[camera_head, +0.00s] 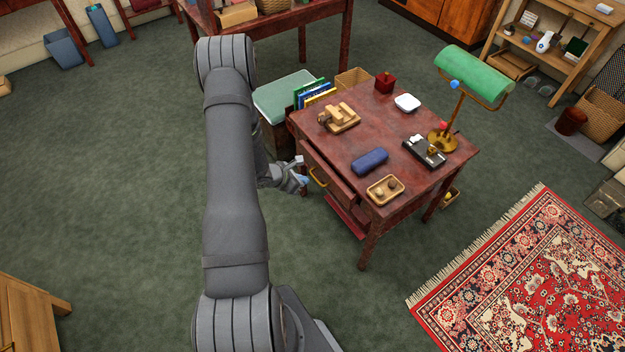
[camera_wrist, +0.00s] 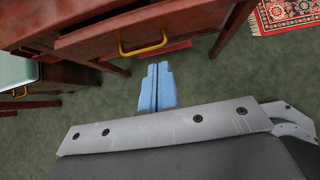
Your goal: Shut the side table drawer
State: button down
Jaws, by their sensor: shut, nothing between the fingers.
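The side table (camera_head: 388,112) is dark red wood and stands right of my arm in the head view. Its drawer (camera_head: 328,176) has a brass handle (camera_head: 318,177) and stands a little way out, with a dark gap above its front. In the wrist view the drawer front (camera_wrist: 185,22) and the yellow handle (camera_wrist: 143,43) are at the top. My gripper (camera_head: 303,182) is just left of the drawer front in the head view. In the wrist view its blue fingers (camera_wrist: 157,85) are together and empty, below the handle and apart from it.
On the tabletop are a green lamp (camera_head: 474,75), a blue case (camera_head: 370,161), a wooden tray (camera_head: 385,190) and a black tape dispenser (camera_head: 425,151). Open green carpet (camera_head: 310,270) lies in front.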

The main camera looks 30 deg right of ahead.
jog(key=shift+v, duration=1.2)
jog(key=c, duration=1.9)
grip_release()
jog(key=shift+a+r, duration=0.2)
jog(key=shift+c, duration=0.2)
jog(key=o, duration=0.3)
jog(key=shift+s+r, duration=0.1)
jog(key=shift+r, duration=0.05)
jog(key=shift+o, duration=0.8)
jog(key=shift+s+d+r+m+g, duration=0.2)
jog(key=shift+d+m+g, duration=0.1)
jog(key=shift+m, duration=0.3)
jog(key=m+y, duration=0.7)
jog(key=m, duration=1)
send_near(318, 181)
jog(key=f, duration=0.2)
jog(key=d+f, duration=0.1)
jog(key=f, duration=0.4)
jog(key=shift+s+d+f, duration=0.2)
jog(key=shift+s+f, duration=0.05)
jog(key=shift+s, duration=0.05)
grip_shut()
